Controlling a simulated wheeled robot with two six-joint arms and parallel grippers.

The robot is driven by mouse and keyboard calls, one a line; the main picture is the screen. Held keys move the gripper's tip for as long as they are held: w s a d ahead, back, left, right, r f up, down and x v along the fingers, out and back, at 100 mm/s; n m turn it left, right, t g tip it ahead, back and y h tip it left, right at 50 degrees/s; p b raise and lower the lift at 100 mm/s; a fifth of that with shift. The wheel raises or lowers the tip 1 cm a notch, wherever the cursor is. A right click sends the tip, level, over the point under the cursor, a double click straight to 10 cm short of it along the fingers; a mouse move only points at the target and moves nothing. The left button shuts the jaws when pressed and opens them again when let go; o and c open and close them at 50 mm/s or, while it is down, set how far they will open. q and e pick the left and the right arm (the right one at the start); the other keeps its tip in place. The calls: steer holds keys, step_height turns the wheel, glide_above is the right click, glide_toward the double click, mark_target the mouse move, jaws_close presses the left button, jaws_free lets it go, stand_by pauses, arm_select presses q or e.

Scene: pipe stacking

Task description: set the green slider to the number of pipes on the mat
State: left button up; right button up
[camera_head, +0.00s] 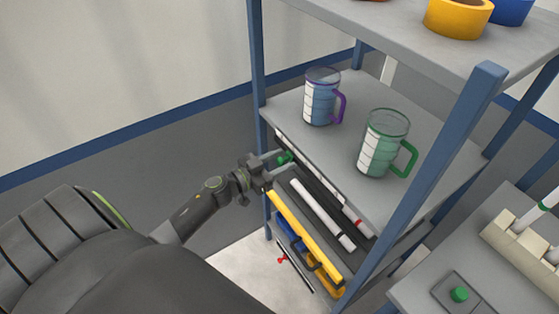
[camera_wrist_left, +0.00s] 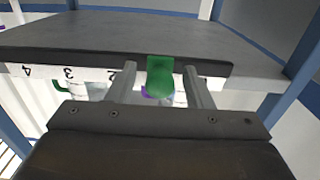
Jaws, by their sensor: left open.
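The green slider (camera_head: 285,157) sits on the shelf's front edge, near its left end. My left gripper (camera_head: 276,160) is at it, open. In the left wrist view the green slider (camera_wrist_left: 160,77) stands between the two spread fingers (camera_wrist_left: 160,86), with gaps on both sides. The number strip (camera_wrist_left: 68,74) shows 4, 3 and 2 upside down, left of the slider; any number behind the slider is hidden. I cannot make out the mat clearly. My right gripper is out of view.
A purple-handled jug (camera_head: 320,98) and a green-handled jug (camera_head: 380,145) stand on the shelf above the slider. Blue posts (camera_head: 257,60) frame the rack. Tape rolls (camera_head: 458,16) lie on top. A side table at right has a green button (camera_head: 459,294).

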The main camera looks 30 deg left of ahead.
mark_target(303, 170)
arm_select(q)
jaws_close()
steer(key=d+p, duration=0.1)
steer(key=s+d+p, duration=0.1)
steer(key=d+p, duration=0.1)
steer(key=s+d+p, duration=0.1)
steer(key=shift+d+r+p, duration=0.2)
steer(key=shift+d+p, duration=0.15)
steer(key=shift+p, duration=0.05)
steer(key=shift+s+d+f, duration=0.1)
steer(key=shift+s+d, duration=0.05)
steer(key=shift+d, duration=0.3)
steer(key=shift+f, duration=0.1)
jaws_free()
steer(key=shift+s+a, duration=0.1)
